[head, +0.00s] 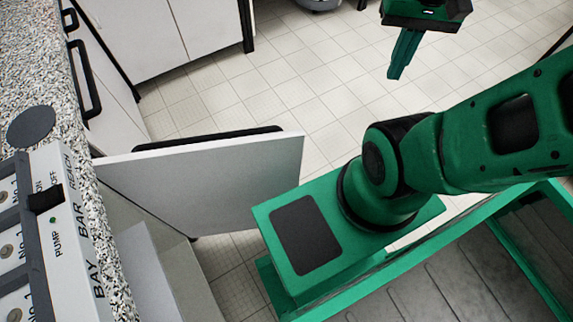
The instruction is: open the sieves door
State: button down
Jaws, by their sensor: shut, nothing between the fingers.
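A white cabinet door (215,175) stands swung out from under the speckled counter, at the left centre. Its black handle (208,138) runs along the far side of the door. Part of the cabinet's inside (150,265) shows below the door. No label is visible, so I cannot tell from the picture whether this is the sieves door. My gripper (396,75) is at the upper right, pointing down over the tiled floor. Its fingers are shut and empty, well apart from the door and its handle.
The speckled counter (35,75) runs along the left edge and carries a control panel (65,235) with a pump switch. Other closed white cabinets (150,35) stand at the back. The tiled floor (310,85) between the door and my gripper is clear.

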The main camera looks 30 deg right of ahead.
aim_at(207, 185)
jog(key=u, duration=0.05)
jog(key=k, duration=1.1)
jog(key=u, duration=0.65)
